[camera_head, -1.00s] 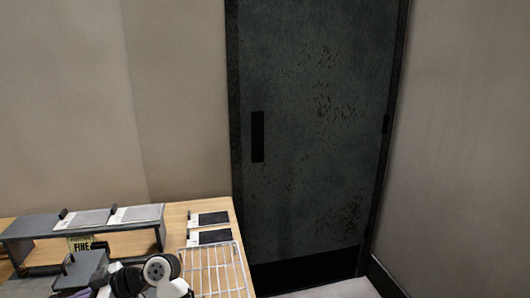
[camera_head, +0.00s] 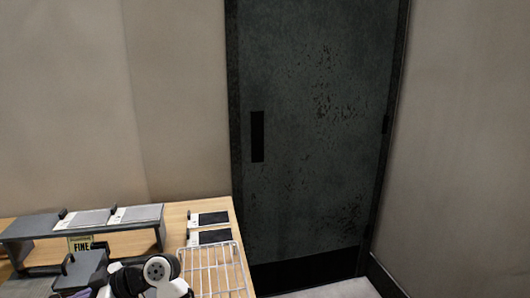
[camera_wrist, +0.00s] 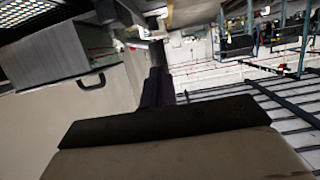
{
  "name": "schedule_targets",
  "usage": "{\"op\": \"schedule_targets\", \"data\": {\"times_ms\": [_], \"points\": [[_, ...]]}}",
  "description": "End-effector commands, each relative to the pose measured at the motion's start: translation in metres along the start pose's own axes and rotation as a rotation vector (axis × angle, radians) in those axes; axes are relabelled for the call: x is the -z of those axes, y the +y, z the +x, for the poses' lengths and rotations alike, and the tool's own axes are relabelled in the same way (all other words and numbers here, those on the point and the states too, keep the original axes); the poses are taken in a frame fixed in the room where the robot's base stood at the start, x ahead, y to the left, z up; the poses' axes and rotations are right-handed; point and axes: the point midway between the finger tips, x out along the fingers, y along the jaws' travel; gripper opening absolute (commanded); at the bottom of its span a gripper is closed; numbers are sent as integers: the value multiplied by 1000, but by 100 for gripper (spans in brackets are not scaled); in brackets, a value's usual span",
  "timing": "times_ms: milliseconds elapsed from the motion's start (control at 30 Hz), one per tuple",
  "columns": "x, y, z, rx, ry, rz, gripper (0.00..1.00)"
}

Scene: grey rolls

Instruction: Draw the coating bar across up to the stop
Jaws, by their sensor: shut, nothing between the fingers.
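My gripper (camera_wrist: 156,75) shows in the wrist view as dark shut fingers with nothing visible between them. In the head view my black and white arm covers the bench's lower edge, and the fingertips are hidden. I cannot pick out the coating bar or the stop for certain in either view. A grey block with a black handle (camera_head: 86,270) stands on the bench, left of my arm. Small purple parts show at the picture's bottom edge, too cut off to name.
A white wire rack (camera_head: 212,268) lies right of my arm. Two dark-and-white cards (camera_head: 209,237) lie behind it. A grey raised shelf (camera_head: 32,230) carries pale sheets, with a "FINE" label (camera_head: 80,244) beneath. A dark door (camera_head: 315,130) stands beyond the bench.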

Motion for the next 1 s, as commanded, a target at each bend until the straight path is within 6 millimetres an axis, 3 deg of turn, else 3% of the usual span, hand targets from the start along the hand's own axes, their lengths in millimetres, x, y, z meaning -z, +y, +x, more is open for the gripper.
{"op": "schedule_targets", "data": {"times_ms": [567,1000], "points": [[4,0,13,1,0,0,0],[-4,0,-8,-1,1,0,0]]}}
